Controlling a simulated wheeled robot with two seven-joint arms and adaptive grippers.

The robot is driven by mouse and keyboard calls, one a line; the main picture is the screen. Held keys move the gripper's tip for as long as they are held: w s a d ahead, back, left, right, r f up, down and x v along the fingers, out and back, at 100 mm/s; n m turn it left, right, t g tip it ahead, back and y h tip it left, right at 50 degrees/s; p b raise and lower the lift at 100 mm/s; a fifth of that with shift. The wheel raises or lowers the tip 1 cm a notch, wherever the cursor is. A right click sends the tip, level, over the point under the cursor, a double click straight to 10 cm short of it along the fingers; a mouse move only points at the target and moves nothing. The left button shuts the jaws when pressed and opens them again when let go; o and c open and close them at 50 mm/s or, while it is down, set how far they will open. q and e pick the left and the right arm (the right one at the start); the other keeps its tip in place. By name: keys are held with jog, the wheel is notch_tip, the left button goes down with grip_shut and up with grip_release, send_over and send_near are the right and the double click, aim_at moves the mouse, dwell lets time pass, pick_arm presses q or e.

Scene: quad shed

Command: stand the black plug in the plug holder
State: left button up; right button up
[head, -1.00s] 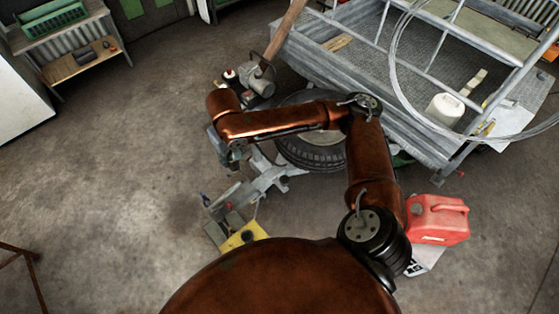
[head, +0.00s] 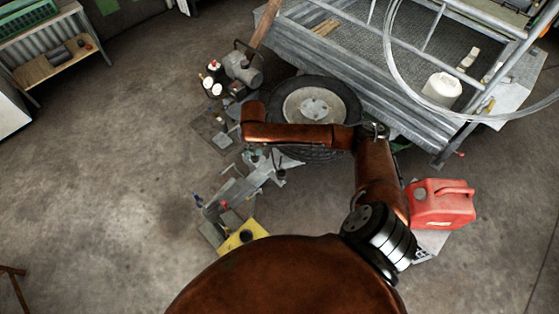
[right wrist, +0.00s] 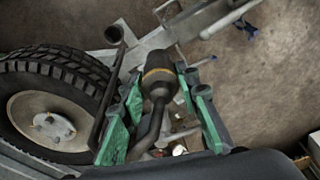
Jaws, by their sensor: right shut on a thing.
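The black plug (right wrist: 160,75), with a brass-coloured band and a bent dark cable below it, is between the green-padded fingers of my right gripper (right wrist: 162,100) in the right wrist view. The gripper is shut on it. In the head view my right gripper (head: 258,155) is small and partly hidden, over the grey drawbar beside the wheel. A dark round cup-like piece (right wrist: 117,32) stands beyond the plug, apart from it; I cannot tell whether it is the plug holder. My left gripper is not in view.
A spare wheel (head: 318,105) lies close beside my right arm. The metal trailer (head: 380,95) fills the upper right. A red fuel can (head: 442,203) stands at the right. A yellow piece (head: 243,237) lies near the drawbar's end. The concrete floor at the left is clear.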

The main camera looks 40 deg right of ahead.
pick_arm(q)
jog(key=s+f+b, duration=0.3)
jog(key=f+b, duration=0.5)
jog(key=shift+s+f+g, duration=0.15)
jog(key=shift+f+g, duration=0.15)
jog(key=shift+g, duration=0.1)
pick_arm(e)
jog(key=s+d+f, duration=0.1)
jog(key=d+f, duration=0.2)
jog(key=f, duration=0.4)
jog(key=s+d+f, duration=0.1)
jog(key=d+f, duration=0.3)
jog(key=f, duration=0.2)
jog(key=s+d+f+m, duration=0.1)
jog(key=d+f, duration=0.3)
jog(key=f, duration=0.3)
jog(key=shift+d+f, duration=0.25)
jog(key=shift+f, duration=0.1)
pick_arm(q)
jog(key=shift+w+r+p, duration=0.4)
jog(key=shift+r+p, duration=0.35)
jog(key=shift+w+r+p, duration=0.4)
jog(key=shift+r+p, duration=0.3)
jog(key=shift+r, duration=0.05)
pick_arm(e)
jog(key=shift+s, duration=0.15)
